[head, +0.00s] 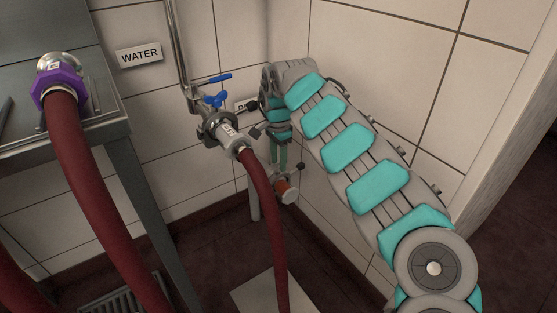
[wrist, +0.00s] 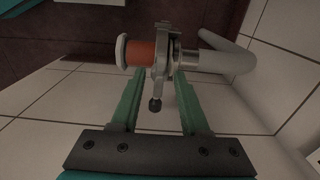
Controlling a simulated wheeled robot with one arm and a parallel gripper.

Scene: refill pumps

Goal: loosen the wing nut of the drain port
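The drain port (head: 286,190) is low near the wall corner, below my gripper. In the wrist view it shows as a grey pipe (wrist: 225,62) with a metal clamp (wrist: 162,60) and an orange-brown piece (wrist: 140,53) ending in a pale cap. The clamp's wing nut (wrist: 155,104) is a dark knob on a short stem pointing toward my palm. My gripper (wrist: 158,88) is open, with one green finger on each side of the knob and a visible gap to both. In the head view my gripper (head: 280,152) points down, and its fingertips are partly hard to make out.
A clamped red hose (head: 270,215) with blue valve handles (head: 214,99) stands left of my gripper. A WATER sign (head: 139,55) is on the wall; another sign (head: 243,106) is partly hidden. A steel table (head: 110,120) with a purple-collared hose (head: 60,88) is at left.

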